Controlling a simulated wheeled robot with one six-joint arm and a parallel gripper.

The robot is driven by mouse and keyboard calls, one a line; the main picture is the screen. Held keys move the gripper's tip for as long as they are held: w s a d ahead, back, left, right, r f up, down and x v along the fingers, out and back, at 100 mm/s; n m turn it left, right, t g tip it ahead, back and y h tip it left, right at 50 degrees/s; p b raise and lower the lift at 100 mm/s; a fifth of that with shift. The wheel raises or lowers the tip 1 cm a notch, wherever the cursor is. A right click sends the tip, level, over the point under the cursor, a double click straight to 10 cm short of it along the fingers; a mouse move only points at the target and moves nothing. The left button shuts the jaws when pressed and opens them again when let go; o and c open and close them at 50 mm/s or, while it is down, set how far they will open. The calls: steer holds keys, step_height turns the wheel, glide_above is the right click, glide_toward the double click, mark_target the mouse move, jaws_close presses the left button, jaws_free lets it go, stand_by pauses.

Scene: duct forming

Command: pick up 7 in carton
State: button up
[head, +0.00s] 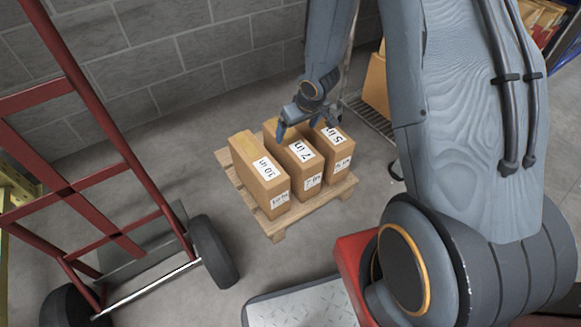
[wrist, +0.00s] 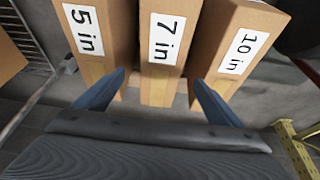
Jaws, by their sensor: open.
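The 7 in carton (head: 307,170) is the middle of three brown cartons standing in a row on a wooden pallet (head: 268,222). In the wrist view the 7 in carton (wrist: 160,72) is in the centre, its label facing the camera. The 10 in carton (head: 262,177) stands to its left in the head view, the 5 in carton (head: 340,158) to its right. My gripper (head: 297,125) is above the back part of the cartons. In the wrist view its two blue-grey fingers (wrist: 159,90) are spread apart, one on each side of the 7 in carton, with nothing held.
A red hand truck (head: 110,185) with black wheels stands at the left. A grey block wall (head: 180,65) is behind the pallet. A wire rack with another carton (head: 376,84) stands behind at the right. Concrete floor is clear in front of the pallet.

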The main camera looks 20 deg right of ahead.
mark_target(292, 141)
steer(key=b+x, duration=0.1)
steer(key=x, duration=0.2)
steer(key=b+x, duration=0.2)
steer(key=x, duration=0.1)
steer(key=shift+s+a+f, duration=0.1)
steer(key=shift+a+f, duration=0.05)
steer(key=shift+f, duration=0.15)
steer(key=b+x, duration=0.4)
steer(key=x, duration=0.2)
steer(key=shift+f, duration=0.2)
steer(key=shift+w, duration=0.2)
steer(key=c, duration=2.2)
